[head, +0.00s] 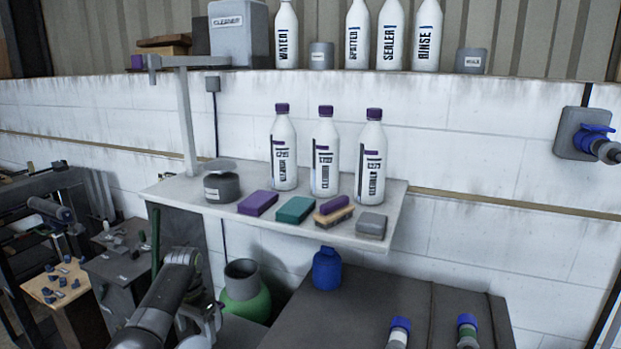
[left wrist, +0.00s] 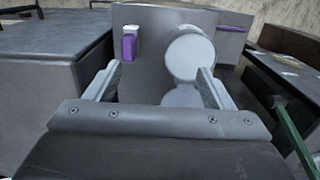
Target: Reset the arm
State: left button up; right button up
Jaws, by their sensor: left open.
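My left arm comes up from the bottom of the head view, and my left gripper (head: 207,322) is low in front of the wall shelf. In the left wrist view my left gripper (left wrist: 158,84) has its two fingers spread apart with nothing between them. Beyond the fingers, a pale round object (left wrist: 188,55) and a small purple and white item (left wrist: 129,43) show against a grey surface. My right gripper is not seen.
A wall shelf (head: 160,190) holds white bottles (head: 325,155), a dark tin (head: 221,186), sponges (head: 294,210) and a brush (head: 333,217). A green vessel (head: 244,303) and blue jug (head: 327,270) are below. A dark bench (head: 400,300) is at right, a cluttered rack (head: 35,210) at left.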

pick_arm(q)
jog(key=shift+n, duration=0.5)
jog(key=s+f, duration=0.1)
jog(key=f, duration=0.3)
jog(key=s+a+f, duration=0.1)
jog(key=s+f, duration=0.1)
jog(key=f, duration=0.2)
jog(key=s+f, duration=0.1)
jog(key=f, duration=0.3)
jog(key=shift+s+a+f, duration=0.3)
jog(key=shift+s+a, duration=0.05)
jog(key=shift+a, duration=0.05)
jog(key=s+a+f+n, duration=0.2)
jog(key=s+f, duration=1.4)
jog(key=f, duration=0.4)
jog(key=s+f, duration=0.4)
jog(key=s, duration=0.9)
jog(key=s+f+n+t, duration=0.1)
jog(key=s+f, duration=0.4)
jog(key=s, duration=0.8)
jog(key=s+d+f+n, duration=0.1)
jog(key=s+f, duration=0.4)
jog(key=s, duration=0.8)
jog(key=shift+s+t+y, duration=0.25)
jog(key=shift+t+y, duration=0.05)
jog(key=shift+y, duration=0.1)
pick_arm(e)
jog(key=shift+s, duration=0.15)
